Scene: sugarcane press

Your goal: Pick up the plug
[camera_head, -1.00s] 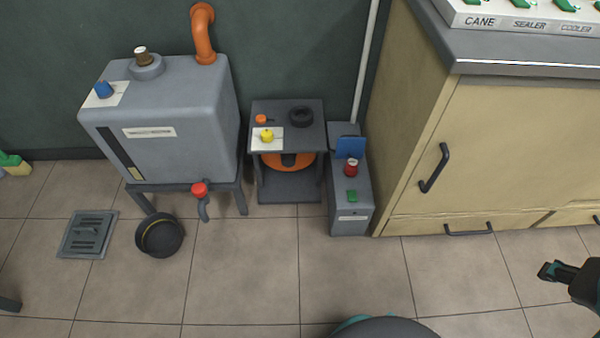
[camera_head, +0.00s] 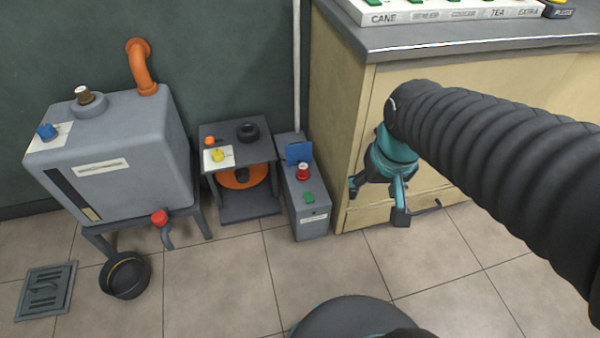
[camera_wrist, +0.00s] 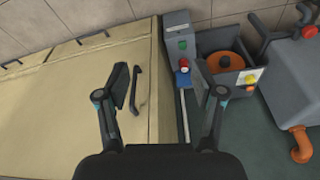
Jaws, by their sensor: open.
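I cannot tell for sure which small part is the plug. In the head view, a brown and white stopper (camera_head: 82,94) sits in the collar on top of the grey tank (camera_head: 120,135). A blue knob-like piece (camera_head: 47,131) stands on a white card on the tank. A yellow piece (camera_head: 218,155) stands on a white card on the low dark stand (camera_head: 250,212); it also shows in the wrist view (camera_wrist: 250,79). My gripper (camera_head: 376,200) is open and empty, in front of the beige cabinet, right of these pieces. Its spread fingers show in the wrist view (camera_wrist: 161,85).
A narrow grey box (camera_head: 312,222) with a red knob and green button stands between stand and cabinet. The beige cabinet (camera_head: 345,140) with its countertop is at right. A black pot (camera_head: 124,275) lies below the tank's red tap (camera_head: 159,217). Open tiled floor lies in front.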

